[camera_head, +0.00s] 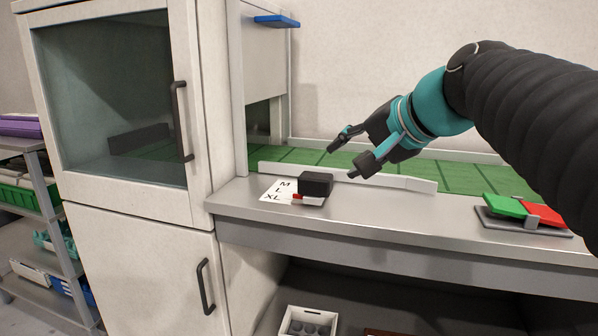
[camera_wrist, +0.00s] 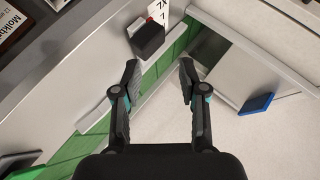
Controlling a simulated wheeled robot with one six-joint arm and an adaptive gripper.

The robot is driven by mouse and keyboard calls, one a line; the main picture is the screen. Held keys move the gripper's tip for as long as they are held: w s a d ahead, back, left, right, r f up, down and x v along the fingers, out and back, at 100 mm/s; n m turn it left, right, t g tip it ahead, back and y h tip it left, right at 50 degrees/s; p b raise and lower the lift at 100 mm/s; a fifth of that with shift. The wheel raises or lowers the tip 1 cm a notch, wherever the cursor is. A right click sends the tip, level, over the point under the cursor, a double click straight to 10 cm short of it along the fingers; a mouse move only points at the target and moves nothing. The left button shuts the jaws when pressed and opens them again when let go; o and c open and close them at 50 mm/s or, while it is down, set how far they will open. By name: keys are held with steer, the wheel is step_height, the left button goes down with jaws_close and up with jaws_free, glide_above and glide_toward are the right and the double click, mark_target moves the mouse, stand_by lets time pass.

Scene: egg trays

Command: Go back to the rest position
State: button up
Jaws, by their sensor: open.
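My gripper (camera_head: 347,152) is open and empty in the head view. It hangs in the air above the grey counter, beside and above a small black box-shaped device (camera_head: 316,184). In the wrist view the two fingers of my gripper (camera_wrist: 158,75) are spread apart with nothing between them. The black device (camera_wrist: 149,38) lies beyond the fingertips there. My black arm with its teal wrist reaches in from the right.
A white label sheet (camera_head: 275,190) reading M, L, XL lies on the counter (camera_head: 400,222). Green and red buttons (camera_head: 520,209) sit at the right. A low white rail (camera_head: 400,182) edges the green belt (camera_head: 470,178). A tall cabinet (camera_head: 140,240) stands left; a crate (camera_head: 307,322) is below.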

steer(key=s+d+f+n+g+h, duration=0.1)
steer(key=s+d+f+n+h, duration=0.1)
steer(key=s+f, duration=0.4)
steer(key=s+d+f+n+g+h, duration=0.1)
steer(key=s+f, duration=0.5)
steer(key=f, duration=0.7)
steer(key=s+d+f+n+g+h, duration=0.1)
steer(key=s+d+f+n+h, duration=0.2)
steer(key=s+f, duration=0.3)
step_height(320, 180, down, 3)
steer(key=shift+d+f+g, duration=0.15)
steer(key=shift+d+g, duration=0.15)
steer(key=shift+d, duration=0.5)
